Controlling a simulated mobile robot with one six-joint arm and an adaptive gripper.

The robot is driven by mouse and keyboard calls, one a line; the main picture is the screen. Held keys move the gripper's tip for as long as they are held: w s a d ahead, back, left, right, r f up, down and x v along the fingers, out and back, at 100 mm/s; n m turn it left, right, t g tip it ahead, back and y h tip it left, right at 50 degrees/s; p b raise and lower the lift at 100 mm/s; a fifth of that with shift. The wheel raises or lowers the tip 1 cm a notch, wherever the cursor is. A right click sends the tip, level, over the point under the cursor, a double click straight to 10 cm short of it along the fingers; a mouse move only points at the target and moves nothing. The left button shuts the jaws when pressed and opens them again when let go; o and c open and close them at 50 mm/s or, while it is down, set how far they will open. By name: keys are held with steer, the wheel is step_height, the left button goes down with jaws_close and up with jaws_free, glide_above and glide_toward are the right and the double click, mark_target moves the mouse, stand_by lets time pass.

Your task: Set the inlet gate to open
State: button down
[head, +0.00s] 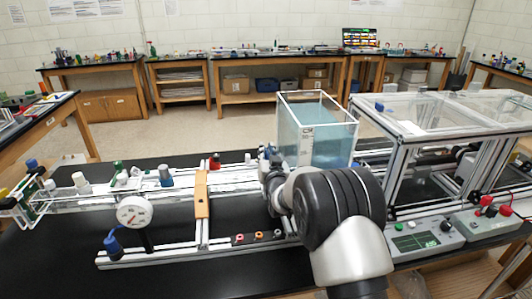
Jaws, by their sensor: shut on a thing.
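My gripper (270,164) is at the left side of the clear water tank, where the channel meets it. My arm's wrist covers most of it. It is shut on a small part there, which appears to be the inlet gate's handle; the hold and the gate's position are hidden. The tank (322,143) is an upright clear box with pale edges, partly filled with bluish water. The channel (235,176) runs left from it on an aluminium extrusion frame (160,257).
A round dial gauge (134,211) and blue-capped fittings stand along the channel at left. An orange-brown bar (202,195) crosses the frame. A clear-panelled enclosure (440,118) and a control box with a green display (424,241) stand at right. Benches line the back wall.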

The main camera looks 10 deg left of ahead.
steer(key=r+p, duration=0.1)
steer(key=r, duration=0.4)
steer(key=shift+a+r, duration=0.1)
steer(key=shift+a, duration=0.1)
steer(key=c, duration=1.7)
jaws_free()
steer(key=shift+s+a, duration=0.1)
steer(key=shift+a, duration=0.05)
steer(key=shift+o, duration=0.5)
steer(key=shift+s+d+f, duration=0.1)
steer(key=shift+d+f, duration=0.1)
steer(key=v, duration=1.1)
steer(key=shift+s, duration=0.3)
